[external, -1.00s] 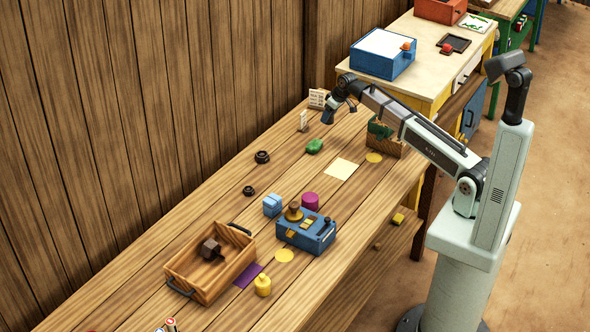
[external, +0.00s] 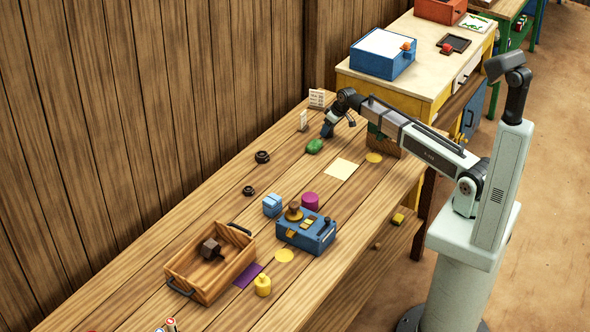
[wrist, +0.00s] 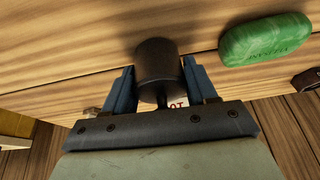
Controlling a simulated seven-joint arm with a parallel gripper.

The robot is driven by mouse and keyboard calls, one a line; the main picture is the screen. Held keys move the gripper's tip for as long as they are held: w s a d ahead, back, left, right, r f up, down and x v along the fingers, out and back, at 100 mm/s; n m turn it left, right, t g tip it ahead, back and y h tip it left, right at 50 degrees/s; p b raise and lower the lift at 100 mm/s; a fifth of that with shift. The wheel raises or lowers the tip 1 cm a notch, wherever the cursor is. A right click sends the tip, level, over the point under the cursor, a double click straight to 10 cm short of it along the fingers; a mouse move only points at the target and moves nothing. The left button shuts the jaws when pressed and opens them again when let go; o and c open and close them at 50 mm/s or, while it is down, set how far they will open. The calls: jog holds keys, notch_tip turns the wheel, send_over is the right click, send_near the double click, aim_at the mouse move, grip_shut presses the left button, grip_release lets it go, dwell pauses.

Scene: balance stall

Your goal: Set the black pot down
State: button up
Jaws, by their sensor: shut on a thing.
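In the wrist view the black pot (wrist: 158,62), a dark cylinder, is between the two blue fingers of my gripper (wrist: 160,80), which is shut on it. A narrower dark part of it shows between the fingers. In the external view my gripper (external: 328,130) is low over the far end of the wooden table (external: 215,205); the pot cannot be made out there. I cannot tell whether the pot touches the table. A green rounded block (external: 314,146) lies close by; it also shows at upper right in the wrist view (wrist: 265,40).
Small cards (external: 317,98) stand behind my gripper. Two black round pieces (external: 262,157) lie near the wall. A pale yellow sheet (external: 341,168) lies in front. A blue device (external: 305,236) and a wooden tray (external: 190,266) holding a dark piece stand farther toward the near end.

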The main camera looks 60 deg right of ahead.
jog(key=shift+f, duration=0.15)
jog(key=o, duration=1.3)
jog(key=v, duration=1.2)
jog(key=shift+r, duration=0.25)
